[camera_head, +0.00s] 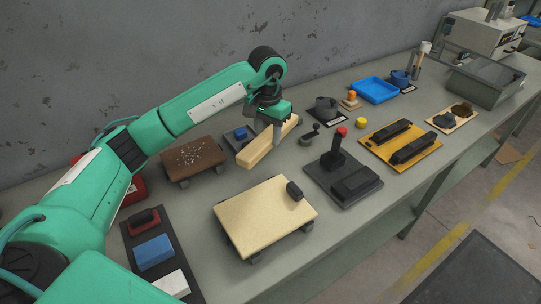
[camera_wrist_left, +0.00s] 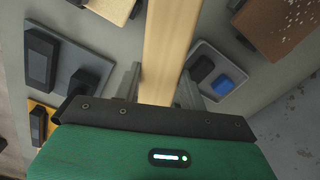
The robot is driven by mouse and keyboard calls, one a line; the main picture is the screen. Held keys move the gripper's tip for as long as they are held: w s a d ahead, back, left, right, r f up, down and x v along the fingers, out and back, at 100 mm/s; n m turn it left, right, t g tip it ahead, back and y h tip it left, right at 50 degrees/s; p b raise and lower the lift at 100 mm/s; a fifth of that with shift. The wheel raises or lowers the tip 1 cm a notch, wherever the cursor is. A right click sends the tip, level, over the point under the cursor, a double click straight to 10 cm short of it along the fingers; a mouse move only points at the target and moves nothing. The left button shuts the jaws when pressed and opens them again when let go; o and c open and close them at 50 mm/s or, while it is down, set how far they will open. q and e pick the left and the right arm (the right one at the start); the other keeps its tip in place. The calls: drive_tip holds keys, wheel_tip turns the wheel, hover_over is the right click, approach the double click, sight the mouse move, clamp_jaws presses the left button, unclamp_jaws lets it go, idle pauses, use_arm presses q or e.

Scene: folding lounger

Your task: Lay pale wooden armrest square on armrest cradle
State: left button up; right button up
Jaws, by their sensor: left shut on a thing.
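The pale wooden armrest (camera_head: 257,150) is a long straight bar in my left gripper (camera_head: 277,136). It is held off the bench, near the back, and slants up to the right in the head view. In the left wrist view the armrest (camera_wrist_left: 168,50) runs straight out between the two fingers of my left gripper (camera_wrist_left: 160,90). The armrest cradle is hard to single out. A dark grey plate (camera_head: 319,174) carries a black block and an upright lever with a red knob. A yellow board (camera_head: 412,159) carries two long black pads. My right gripper is out of view.
A pale speckled board (camera_head: 250,217) on feet stands in front, with a small black block on it. A brown board (camera_head: 194,165) is at the back left. A small grey tray (camera_head: 230,143) with a blue block lies beside the armrest. A blue tray (camera_head: 375,90) stands farther right.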

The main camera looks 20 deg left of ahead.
use_arm(q)
wheel_tip(320, 180, down, 6)
drive_tip(key=shift+r+p, duration=0.1)
drive_tip(key=shift+p, duration=0.25)
wheel_tip(320, 180, down, 4)
drive_tip(key=shift+s+r+p, duration=0.1)
drive_tip(key=shift+r+p, duration=0.15)
drive_tip(key=shift+p, duration=0.05)
drive_tip(key=shift+f, duration=0.25)
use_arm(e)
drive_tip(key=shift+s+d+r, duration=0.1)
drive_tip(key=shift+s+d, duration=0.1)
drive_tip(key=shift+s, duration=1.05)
use_arm(q)
drive_tip(key=shift+f, duration=0.15)
drive_tip(key=o, duration=1.1)
drive_tip(key=shift+c, duration=0.2)
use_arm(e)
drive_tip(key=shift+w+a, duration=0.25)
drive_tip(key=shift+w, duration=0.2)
